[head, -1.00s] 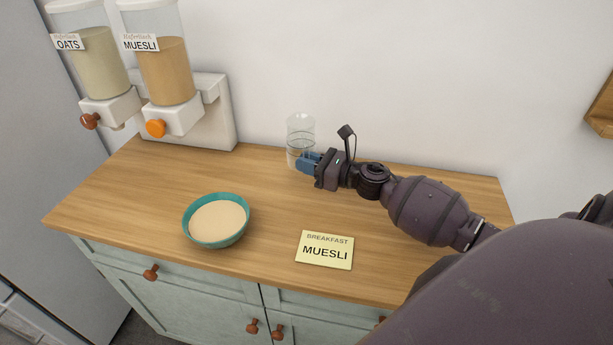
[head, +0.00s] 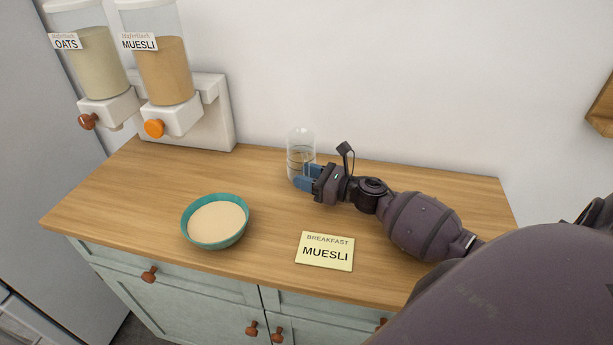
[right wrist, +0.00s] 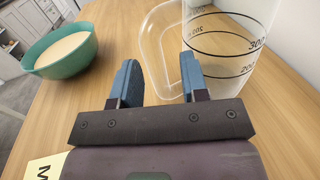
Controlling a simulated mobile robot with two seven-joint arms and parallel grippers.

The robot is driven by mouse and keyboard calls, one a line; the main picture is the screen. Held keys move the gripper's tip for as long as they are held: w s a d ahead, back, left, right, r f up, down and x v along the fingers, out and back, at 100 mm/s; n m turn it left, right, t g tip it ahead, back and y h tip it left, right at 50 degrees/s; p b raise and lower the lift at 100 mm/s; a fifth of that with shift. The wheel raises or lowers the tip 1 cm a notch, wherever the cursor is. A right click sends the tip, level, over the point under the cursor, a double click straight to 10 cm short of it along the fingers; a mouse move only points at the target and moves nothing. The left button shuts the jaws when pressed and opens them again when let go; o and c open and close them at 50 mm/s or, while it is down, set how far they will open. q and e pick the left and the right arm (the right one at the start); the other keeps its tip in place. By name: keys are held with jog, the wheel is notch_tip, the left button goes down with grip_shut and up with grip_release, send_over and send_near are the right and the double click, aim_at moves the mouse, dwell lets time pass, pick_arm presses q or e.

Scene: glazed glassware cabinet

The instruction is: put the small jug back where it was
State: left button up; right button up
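The small jug (head: 298,153) is clear with dark measuring marks and stands upright on the worktop near the back wall. In the right wrist view the jug (right wrist: 230,45) is at upper right, cut off by the frame's top edge, with its clear loop handle (right wrist: 152,45) toward me. My right gripper (head: 307,176) is at the jug's near right side. Its two blue fingers are apart, and in the right wrist view the gripper (right wrist: 158,82) has the handle's outer bar between them with visible gaps. My left gripper is not in view.
A teal bowl (head: 190,230) with pale contents (head: 217,222) stands left of centre on the wooden worktop (head: 130,195). A yellow "BREAKFAST MUESLI" card (head: 325,251) lies near the front edge. Oats (head: 97,62) and muesli (head: 163,68) dispensers hang at back left. The worktop between bowl and jug is clear.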

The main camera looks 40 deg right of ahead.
jog(key=shift+r, duration=0.2)
jog(key=b+v, duration=0.1)
jog(key=v, duration=0.9)
jog(key=shift+s+d+f, duration=0.1)
jog(key=shift+s+d, duration=0.05)
jog(key=shift+s, duration=0.15)
jog(key=shift+s+d, duration=0.35)
jog(key=shift+s, duration=0.25)
